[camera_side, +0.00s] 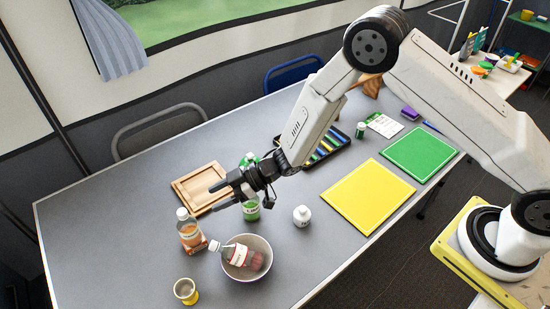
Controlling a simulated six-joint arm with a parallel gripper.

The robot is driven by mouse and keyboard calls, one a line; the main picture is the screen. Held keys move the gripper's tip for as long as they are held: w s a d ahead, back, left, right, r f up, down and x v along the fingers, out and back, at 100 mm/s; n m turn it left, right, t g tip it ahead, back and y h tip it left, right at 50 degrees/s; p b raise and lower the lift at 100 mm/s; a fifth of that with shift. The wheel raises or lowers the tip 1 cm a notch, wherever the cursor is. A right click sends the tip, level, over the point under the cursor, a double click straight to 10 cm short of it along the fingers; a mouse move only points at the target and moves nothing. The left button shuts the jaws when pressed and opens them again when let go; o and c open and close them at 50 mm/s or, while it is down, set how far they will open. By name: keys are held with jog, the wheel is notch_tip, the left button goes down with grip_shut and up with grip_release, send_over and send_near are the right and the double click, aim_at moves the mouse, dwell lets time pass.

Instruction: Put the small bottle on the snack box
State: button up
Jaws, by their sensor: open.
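My gripper (226,197) is open and empty, above the table between the wooden tray and the green bottle (252,211). A clear bottle with orange contents and a white cap (187,226) stands upright at the left. A small orange-red box, perhaps the snack box (201,245), shows at its base; I cannot tell whether the bottle is on it or in front of it. A bottle with a red and white label (238,255) lies tilted in a bowl. A small white bottle (302,216) stands right of the green one. I cannot tell which is the small bottle.
The grey bowl (263,276) and a yellow cup (186,291) are near the front. The wooden tray (183,196) lies behind. Yellow (367,196) and green (420,154) boards lie right. A dark tray (345,137) is partly behind my arm. The far left table is clear.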

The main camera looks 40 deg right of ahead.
dwell(0.4)
jog(key=d+r+m+t+h, duration=0.2)
jog(key=d+r+m+h, duration=0.25)
jog(key=d, duration=0.45)
jog(key=d+r+m+t+h, duration=0.1)
jog(key=d+r+m+h, duration=0.3)
jog(key=d, duration=0.6)
jog(key=s+d+r+m+g+h, duration=0.2)
jog(key=s+d, duration=0.2)
jog(key=s, duration=0.5)
jog(key=s+d+r+m+g+h, duration=0.2)
jog(key=s+d+m+g, duration=0.1)
jog(key=s, duration=0.6)
jog(key=shift+s+d, duration=0.25)
jog(key=shift+d, duration=0.6)
